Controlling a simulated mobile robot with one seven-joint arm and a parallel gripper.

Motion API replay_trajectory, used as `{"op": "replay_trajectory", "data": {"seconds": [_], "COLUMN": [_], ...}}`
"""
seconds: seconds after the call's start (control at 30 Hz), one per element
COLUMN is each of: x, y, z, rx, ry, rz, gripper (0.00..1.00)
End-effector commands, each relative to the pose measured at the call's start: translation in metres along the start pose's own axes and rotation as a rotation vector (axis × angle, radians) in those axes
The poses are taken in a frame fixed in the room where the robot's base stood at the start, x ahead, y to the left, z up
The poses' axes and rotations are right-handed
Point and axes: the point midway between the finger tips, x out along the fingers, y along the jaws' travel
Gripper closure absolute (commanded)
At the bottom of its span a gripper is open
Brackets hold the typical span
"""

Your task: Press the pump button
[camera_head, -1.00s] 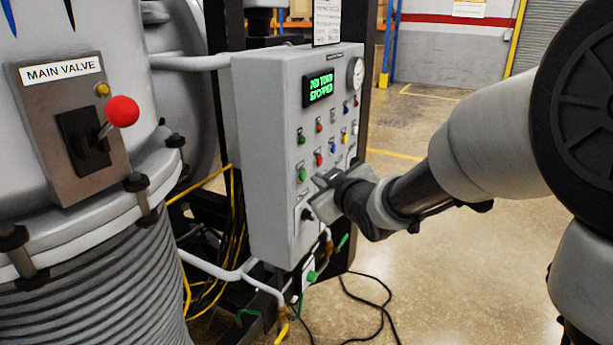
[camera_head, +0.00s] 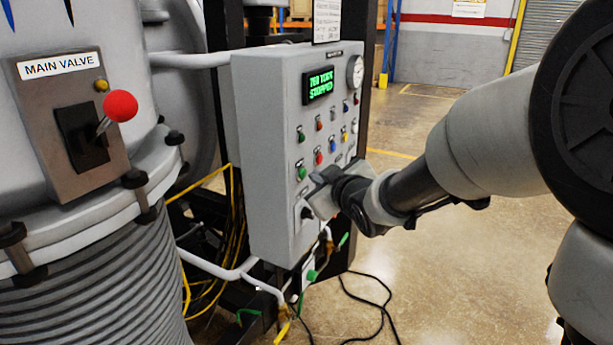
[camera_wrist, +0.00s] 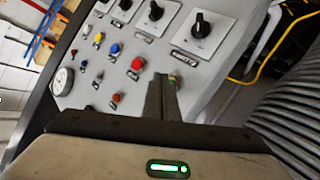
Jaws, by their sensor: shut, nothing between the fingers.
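The grey control panel (camera_head: 275,160) carries rows of small coloured buttons, and their labels are too small to read. A green button (camera_head: 302,172) and a red button (camera_head: 319,158) sit at the left of the lower rows. My gripper (camera_head: 316,181) is shut and empty, its tip close to the panel face just right of and below the green button. In the wrist view, my shut fingers (camera_wrist: 162,92) point at the panel beside the red button (camera_wrist: 137,63). A bit of green shows at the fingertips' right edge, mostly hidden. I cannot tell whether the tips touch anything.
The green display (camera_head: 320,86) reads "STOPPED" on its lower line. A round gauge (camera_head: 355,73) sits at the panel's top right. Black rotary knobs (camera_wrist: 200,25) lie past the fingers. The main valve lever with a red ball (camera_head: 121,105) stands left. Open floor lies to the right.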

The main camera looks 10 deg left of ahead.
Motion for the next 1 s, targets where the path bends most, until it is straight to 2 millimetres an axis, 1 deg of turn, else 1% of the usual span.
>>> {"op": "replay_trajectory", "data": {"seconds": [1.0], "x": [0.0067], "y": [-0.0057], "z": [-0.0046], "rx": [-0.002], "ry": [0.000], "rz": [-0.001], "gripper": [1.00]}}
